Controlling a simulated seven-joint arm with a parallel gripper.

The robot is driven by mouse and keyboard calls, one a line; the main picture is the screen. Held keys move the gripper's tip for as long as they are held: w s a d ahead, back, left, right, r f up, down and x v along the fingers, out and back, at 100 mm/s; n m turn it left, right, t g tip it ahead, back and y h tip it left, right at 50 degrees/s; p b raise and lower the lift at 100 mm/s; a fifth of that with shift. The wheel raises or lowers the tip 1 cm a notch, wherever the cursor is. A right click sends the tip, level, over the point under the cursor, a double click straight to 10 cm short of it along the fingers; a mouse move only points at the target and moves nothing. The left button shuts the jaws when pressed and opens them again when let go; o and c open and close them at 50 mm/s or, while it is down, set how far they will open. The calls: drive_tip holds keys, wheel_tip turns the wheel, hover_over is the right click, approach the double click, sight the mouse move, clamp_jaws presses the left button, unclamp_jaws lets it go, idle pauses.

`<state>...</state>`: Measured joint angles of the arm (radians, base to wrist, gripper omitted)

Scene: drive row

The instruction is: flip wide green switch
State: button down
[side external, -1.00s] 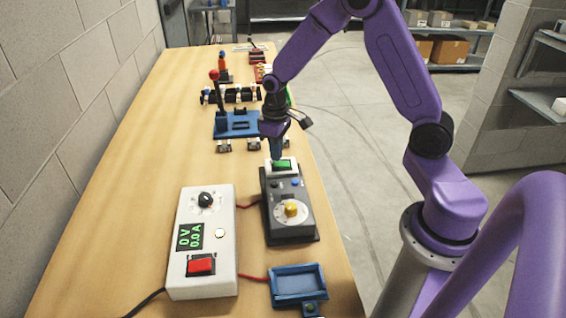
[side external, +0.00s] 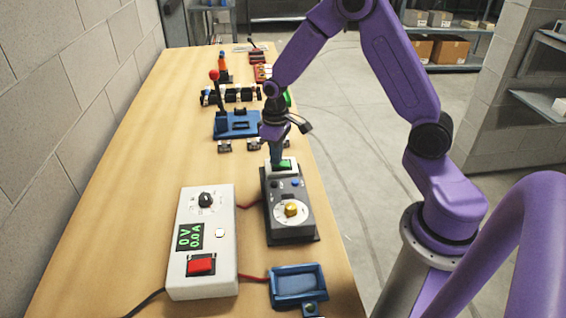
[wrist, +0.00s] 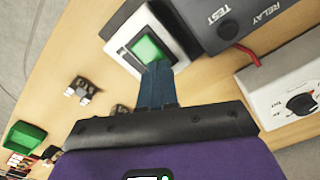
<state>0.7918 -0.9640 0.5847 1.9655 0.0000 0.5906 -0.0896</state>
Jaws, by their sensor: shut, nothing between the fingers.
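The wide green switch (side external: 284,165) sits in a white housing (side external: 272,169) at the far end of the dark control box. In the wrist view the green switch (wrist: 148,49) shows in its white frame (wrist: 127,31), its near corner next to my fingertips. My gripper (side external: 275,160) is shut and empty, pointing down at the switch's far-left part. In the wrist view my shut fingers (wrist: 158,70) reach the switch's near edge. I cannot tell whether they touch it. The fingers hide a small part of the switch.
The dark relay box (side external: 289,210) has a yellow knob and buttons. A white power supply (side external: 203,240) with a red switch stands left of it. A blue tray (side external: 298,285) lies in front. A blue lever base (side external: 237,124) stands behind. Bare table lies to the left.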

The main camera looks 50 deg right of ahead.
drive_tip(key=shift+f, duration=0.25)
drive_tip(key=shift+r, duration=3.55)
drive_tip(key=s+a+r+n, duration=0.2)
drive_tip(key=s+a+r, duration=0.1)
drive_tip(key=s+a, duration=0.3)
drive_tip(key=s+a+r+n, duration=0.2)
drive_tip(key=s+a+n, duration=0.1)
drive_tip(key=s, duration=0.5)
drive_tip(key=s+r+n, duration=0.1)
drive_tip(key=s+n, duration=0.3)
drive_tip(key=s, duration=1)
drive_tip(key=shift+r+n, duration=0.2)
drive_tip(key=shift+n, duration=0.1)
